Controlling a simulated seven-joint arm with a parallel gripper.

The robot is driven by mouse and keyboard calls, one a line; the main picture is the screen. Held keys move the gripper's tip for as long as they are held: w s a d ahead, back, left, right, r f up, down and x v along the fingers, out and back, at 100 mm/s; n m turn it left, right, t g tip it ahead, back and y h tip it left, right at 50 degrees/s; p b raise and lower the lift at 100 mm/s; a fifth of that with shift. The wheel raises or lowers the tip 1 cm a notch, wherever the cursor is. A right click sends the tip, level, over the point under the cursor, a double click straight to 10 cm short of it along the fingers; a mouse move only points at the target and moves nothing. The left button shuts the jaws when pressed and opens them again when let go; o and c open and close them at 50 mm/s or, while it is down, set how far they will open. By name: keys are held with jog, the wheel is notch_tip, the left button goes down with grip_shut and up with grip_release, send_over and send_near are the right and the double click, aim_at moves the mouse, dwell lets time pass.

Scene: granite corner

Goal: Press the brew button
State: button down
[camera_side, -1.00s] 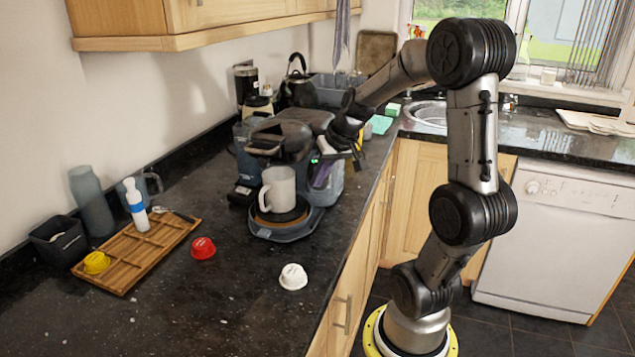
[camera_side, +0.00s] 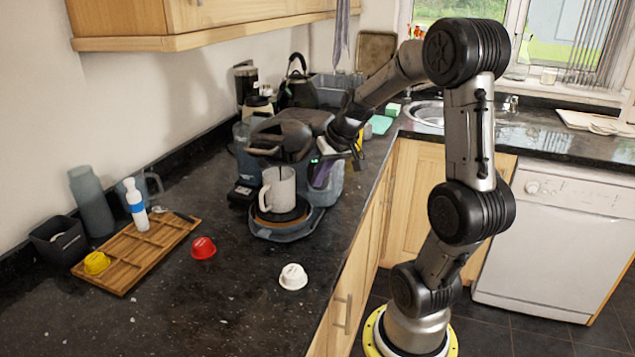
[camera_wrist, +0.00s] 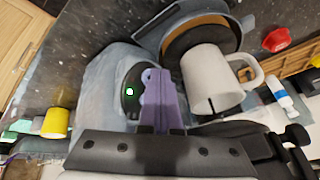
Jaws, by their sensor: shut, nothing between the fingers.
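The coffee machine (camera_side: 284,140) stands on the dark counter, with a white mug (camera_side: 279,188) upright on its round drip tray (camera_side: 284,229). In the wrist view the mug (camera_wrist: 214,80) is right of my fingers. A dark round panel with a lit green button (camera_wrist: 129,91) shows on the machine's side, just left of my fingers. My gripper (camera_wrist: 160,82) is shut and empty, its purple fingertips beside that panel; I cannot tell whether they touch it.
A wooden tray (camera_side: 130,258) with a yellow pod (camera_side: 97,263) and a white-and-blue bottle (camera_side: 137,204) lies at left. A red pod (camera_side: 203,248) and a white pod (camera_side: 293,276) lie on the counter. The front counter is mostly clear.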

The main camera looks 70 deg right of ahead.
dwell(0.4)
jog(key=shift+s+a+r, duration=0.2)
jog(key=shift+a+r, duration=0.2)
jog(key=shift+a, duration=0.25)
jog(key=a, duration=0.1)
jog(key=s+a+r, duration=0.1)
jog(key=a+r, duration=0.1)
jog(key=a, duration=0.1)
jog(key=shift+s+r, duration=0.2)
jog(key=shift+s, duration=0.1)
dwell(0.7)
